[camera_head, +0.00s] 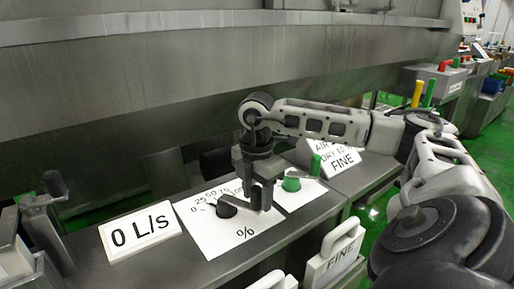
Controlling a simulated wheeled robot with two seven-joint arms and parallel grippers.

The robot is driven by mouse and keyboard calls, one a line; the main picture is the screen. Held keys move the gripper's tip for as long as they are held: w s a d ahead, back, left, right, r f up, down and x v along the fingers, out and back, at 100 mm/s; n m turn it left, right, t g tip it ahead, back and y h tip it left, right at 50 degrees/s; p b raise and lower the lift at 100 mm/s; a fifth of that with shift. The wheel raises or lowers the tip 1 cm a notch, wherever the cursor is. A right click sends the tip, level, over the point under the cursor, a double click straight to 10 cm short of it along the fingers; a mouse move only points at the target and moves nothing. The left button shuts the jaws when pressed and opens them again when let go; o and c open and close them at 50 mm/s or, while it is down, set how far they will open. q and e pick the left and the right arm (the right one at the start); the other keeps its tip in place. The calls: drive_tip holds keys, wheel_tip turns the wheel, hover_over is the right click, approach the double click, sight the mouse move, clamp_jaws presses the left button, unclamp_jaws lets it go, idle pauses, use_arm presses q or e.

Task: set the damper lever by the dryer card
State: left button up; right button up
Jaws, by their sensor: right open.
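The damper lever (226,207) has a dark round hub on a white plate (208,235) marked with a percent scale, 0 at its left. A grey bar seems to run right from the hub to my right gripper (262,203). That gripper points down over the plate with its jaws open around or beside the bar's end; I cannot tell which, or the lever's exact setting. The dryer card (345,160) stands behind to the right; its readable words include AIR, DRY and FINE, partly hidden by my right arm. I make out no left gripper.
A white sign reading 0 L/s (140,232) stands left of the plate. A green knob (291,184) and green upright (315,166) are close right of my gripper. Grey metal uprights (55,205) are at the left.

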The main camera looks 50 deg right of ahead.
use_arm(q)
drive_tip(key=s+r+p, duration=0.1)
drive_tip(key=p, duration=0.3)
drive_tip(key=shift+a+m+g+p, duration=0.3)
drive_tip(key=shift+a+p, duration=0.05)
drive_tip(key=shift+a, duration=0.05)
use_arm(e)
wheel_tip(320, 180, up, 16)
use_arm(q)
drive_tip(key=shift+w, duration=0.15)
drive_tip(key=shift+r, duration=0.1)
use_arm(e)
drive_tip(key=shift+f, duration=0.1)
